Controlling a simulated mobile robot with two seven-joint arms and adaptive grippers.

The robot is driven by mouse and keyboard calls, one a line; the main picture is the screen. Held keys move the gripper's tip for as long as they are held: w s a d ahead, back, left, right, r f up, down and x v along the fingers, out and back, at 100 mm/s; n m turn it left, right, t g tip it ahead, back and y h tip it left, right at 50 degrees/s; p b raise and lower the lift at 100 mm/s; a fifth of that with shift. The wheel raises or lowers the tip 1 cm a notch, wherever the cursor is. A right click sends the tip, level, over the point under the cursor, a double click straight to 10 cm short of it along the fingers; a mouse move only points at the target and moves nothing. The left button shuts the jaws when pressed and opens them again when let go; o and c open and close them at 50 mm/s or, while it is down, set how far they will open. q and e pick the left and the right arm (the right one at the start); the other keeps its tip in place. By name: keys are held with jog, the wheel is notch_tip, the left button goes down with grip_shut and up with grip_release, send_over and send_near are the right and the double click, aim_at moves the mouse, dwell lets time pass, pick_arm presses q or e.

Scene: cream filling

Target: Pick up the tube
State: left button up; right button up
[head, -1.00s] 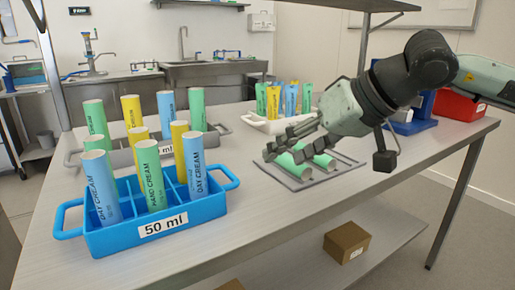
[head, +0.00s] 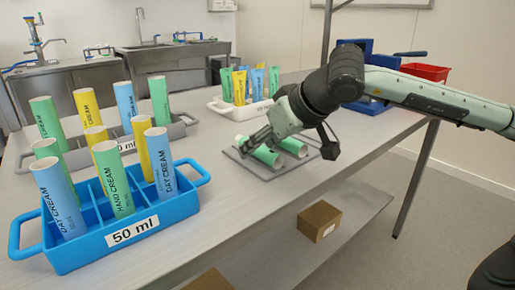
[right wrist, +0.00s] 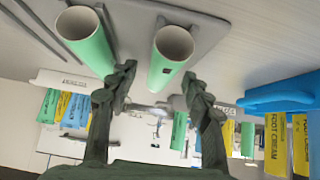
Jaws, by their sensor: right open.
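Two green tubes lie on a grey flat tray (head: 248,166) on the table. In the head view, the left tube (head: 266,156) is next to my right gripper's fingers and the other tube (head: 294,147) lies to its right. In the right wrist view, one green tube (right wrist: 168,62) shows its open end between and beyond the fingers, and the other tube (right wrist: 86,40) is outside them at upper left. My right gripper (right wrist: 158,88) is open and empty, its fingers apart; in the head view its fingers (head: 254,142) partly hide the tray. My left gripper is out of view.
A blue rack labelled 50 ml (head: 130,222) with several upright tubes stands at front left. A grey rack (head: 180,128) is behind it. A white rack (head: 240,113) with tubes is behind the tray. A red bin (head: 425,71) and blue stand are at back right.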

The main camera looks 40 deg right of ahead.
jog(key=c, duration=0.9)
jog(key=shift+o, duration=0.2)
